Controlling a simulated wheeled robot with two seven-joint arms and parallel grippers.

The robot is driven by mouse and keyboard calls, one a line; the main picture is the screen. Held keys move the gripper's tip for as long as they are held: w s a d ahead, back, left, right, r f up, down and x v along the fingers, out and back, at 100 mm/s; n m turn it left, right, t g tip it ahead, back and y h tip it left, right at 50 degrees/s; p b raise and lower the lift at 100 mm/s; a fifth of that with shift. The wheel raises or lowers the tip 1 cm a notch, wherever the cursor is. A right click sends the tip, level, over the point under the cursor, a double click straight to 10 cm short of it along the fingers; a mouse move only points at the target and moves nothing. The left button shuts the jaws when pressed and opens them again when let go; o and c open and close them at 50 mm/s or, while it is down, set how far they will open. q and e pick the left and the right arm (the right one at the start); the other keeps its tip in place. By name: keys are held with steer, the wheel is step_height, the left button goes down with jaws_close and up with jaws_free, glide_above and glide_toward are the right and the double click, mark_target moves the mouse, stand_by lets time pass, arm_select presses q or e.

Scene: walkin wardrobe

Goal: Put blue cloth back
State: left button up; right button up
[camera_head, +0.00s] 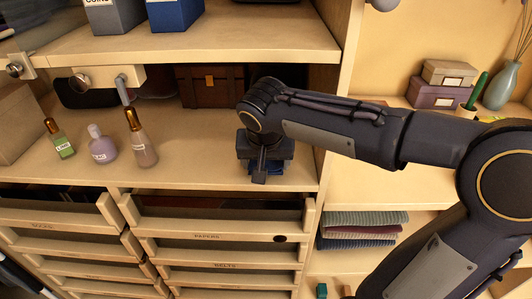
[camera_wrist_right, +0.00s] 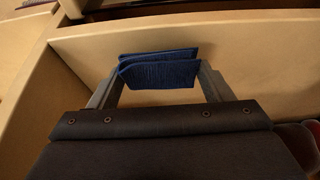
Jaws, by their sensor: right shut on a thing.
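The blue cloth (camera_wrist_right: 160,70) is a small folded piece between the fingertips of my right gripper (camera_wrist_right: 158,80) in the right wrist view. My right gripper also shows in the head view (camera_head: 264,172), at the front part of the wooden shelf, above the drawer marked PAPERS. It is shut on the cloth. In the head view only a bit of blue shows around the fingers; the gripper and arm hide the rest. My left gripper is not in view.
Several small bottles, among them a green one (camera_head: 59,139) and a purple one (camera_head: 101,145), stand on the shelf's left. A brown chest (camera_head: 208,87) stands behind. Folded cloths (camera_head: 362,230) lie stacked lower right. Open-fronted drawers (camera_head: 215,225) sit below the shelf.

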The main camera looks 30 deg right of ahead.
steer(key=shift+w+d, duration=0.25)
steer(key=shift+w, duration=0.15)
steer(key=shift+w+d+p, duration=0.2)
steer(key=shift+w+d, duration=0.2)
steer(key=shift+w, duration=0.25)
steer(key=shift+w+d+p, duration=0.2)
steer(key=shift+w+d, duration=0.2)
steer(key=shift+w, duration=0.2)
steer(key=shift+f, duration=0.65)
steer(key=shift+s+f, duration=0.1)
steer(key=shift+f, duration=0.1)
steer(key=o, duration=0.5)
steer(key=shift+f+b, duration=0.15)
steer(key=shift+b, duration=0.15)
steer(key=o, duration=0.5)
steer(key=shift+c, duration=0.2)
